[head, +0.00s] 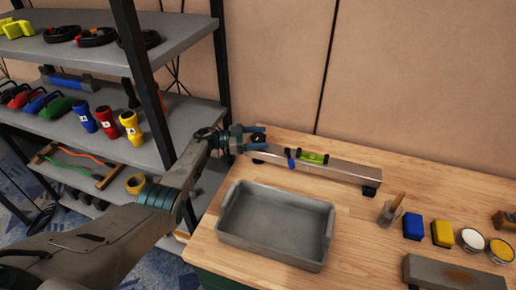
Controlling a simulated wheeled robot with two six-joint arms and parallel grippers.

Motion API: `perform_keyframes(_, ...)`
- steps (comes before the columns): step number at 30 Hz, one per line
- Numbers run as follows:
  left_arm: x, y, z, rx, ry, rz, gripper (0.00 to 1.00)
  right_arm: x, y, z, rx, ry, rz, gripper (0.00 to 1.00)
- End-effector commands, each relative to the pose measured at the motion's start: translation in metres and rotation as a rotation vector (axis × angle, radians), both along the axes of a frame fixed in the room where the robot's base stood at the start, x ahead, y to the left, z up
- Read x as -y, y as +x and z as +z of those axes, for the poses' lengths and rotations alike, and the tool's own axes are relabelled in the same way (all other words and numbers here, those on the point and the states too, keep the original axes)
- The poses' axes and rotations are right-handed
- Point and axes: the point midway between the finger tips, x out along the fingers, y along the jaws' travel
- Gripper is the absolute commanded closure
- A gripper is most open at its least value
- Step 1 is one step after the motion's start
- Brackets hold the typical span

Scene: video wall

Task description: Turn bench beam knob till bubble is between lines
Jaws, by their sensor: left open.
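The bench beam (340,169) is a long metal bar lying on the wooden bench near the wall, with dark feet under its ends. A yellow-green level vial (313,158) sits on it. The bubble and lines are too small to read. A small blue part (291,158) sits on the beam just left of the vial; I cannot tell if it is the knob. My left gripper (260,138) is open at the beam's left end, with blue-tipped fingers. It hides part of that end, and I cannot tell if it touches the beam. My right gripper is not in view.
A grey tray (230,231) stands in front of the beam. A brush (391,209), a blue block (412,227), a yellow block (442,233), round tins (471,239) and a grey stone (455,274) are at the right. A loaded shelf (180,118) stands left.

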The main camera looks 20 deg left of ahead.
Motion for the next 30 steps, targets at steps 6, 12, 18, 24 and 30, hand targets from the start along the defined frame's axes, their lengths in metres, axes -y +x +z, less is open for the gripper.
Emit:
perform_keyframes(6, 0.000, 0.000, 0.027, 0.004, 0.003, -0.001, 0.30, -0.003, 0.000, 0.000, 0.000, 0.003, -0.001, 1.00)
perform_keyframes(12, 0.006, -0.023, 0.031, 0.000, 0.002, -0.001, 0.30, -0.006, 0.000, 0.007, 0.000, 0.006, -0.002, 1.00)
perform_keyframes(18, 0.014, -0.049, 0.033, 0.001, 0.003, -0.001, 0.30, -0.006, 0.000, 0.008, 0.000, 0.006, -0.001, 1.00)
perform_keyframes(24, 0.022, -0.078, 0.035, 0.001, 0.003, -0.001, 0.30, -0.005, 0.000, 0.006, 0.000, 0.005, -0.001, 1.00)
perform_keyframes(30, 0.031, -0.110, 0.038, 0.000, 0.002, -0.001, 0.30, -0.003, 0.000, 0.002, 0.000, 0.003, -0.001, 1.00)
